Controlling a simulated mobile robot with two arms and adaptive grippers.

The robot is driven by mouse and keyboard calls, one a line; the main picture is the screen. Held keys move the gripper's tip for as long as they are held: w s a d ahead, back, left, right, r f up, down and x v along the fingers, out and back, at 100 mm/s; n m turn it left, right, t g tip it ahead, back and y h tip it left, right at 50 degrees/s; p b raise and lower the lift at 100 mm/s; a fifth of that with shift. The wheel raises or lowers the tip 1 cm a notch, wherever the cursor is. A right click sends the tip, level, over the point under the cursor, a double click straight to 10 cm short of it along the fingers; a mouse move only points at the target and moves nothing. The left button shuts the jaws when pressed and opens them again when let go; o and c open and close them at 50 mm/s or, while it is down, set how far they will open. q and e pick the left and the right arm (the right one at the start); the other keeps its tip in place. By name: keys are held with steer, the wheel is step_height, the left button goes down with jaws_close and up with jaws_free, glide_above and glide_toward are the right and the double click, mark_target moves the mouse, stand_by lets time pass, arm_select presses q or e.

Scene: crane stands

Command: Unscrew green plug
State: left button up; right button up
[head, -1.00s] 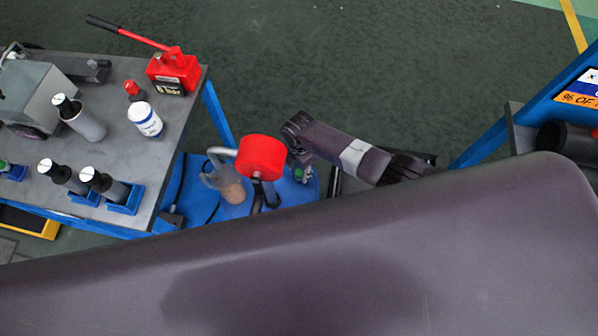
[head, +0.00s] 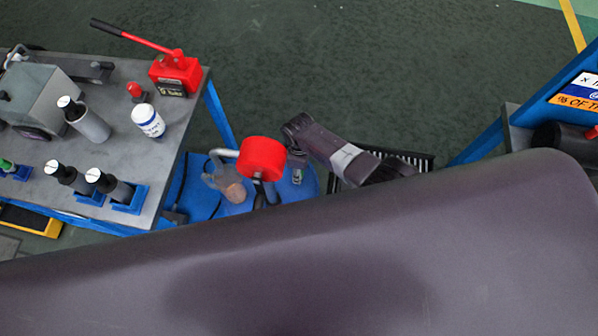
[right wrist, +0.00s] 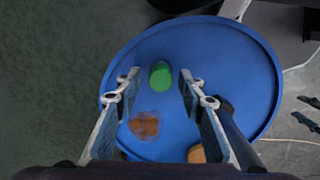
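The green plug (right wrist: 160,75) sits on the blue drum top (right wrist: 225,60) in the right wrist view. My right gripper (right wrist: 158,78) is open, with one finger on each side of the plug in the picture. Gaps show between the plug and both fingers, and I cannot tell how far above the drum the tips are. In the head view my right arm reaches over the blue drum (head: 308,187), and the plug cannot be made out there. My left gripper is not in view.
A red cylinder (head: 262,158) with a metal pipe and a clear jug (head: 232,188) stand at the drum. A rusty patch (right wrist: 144,125) marks its top. Left is a workbench (head: 130,75) with bottles and a red hand pump (head: 175,72). A blue frame (head: 480,143) stands right.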

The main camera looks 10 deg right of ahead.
steer(key=m, duration=0.5)
steer(key=shift+m+p, duration=0.3)
steer(key=m, duration=0.6)
steer(key=shift+p, duration=0.3)
jaws_close()
steer(key=shift+r, duration=0.1)
steer(key=n, duration=0.4)
steer(key=shift+n, duration=0.3)
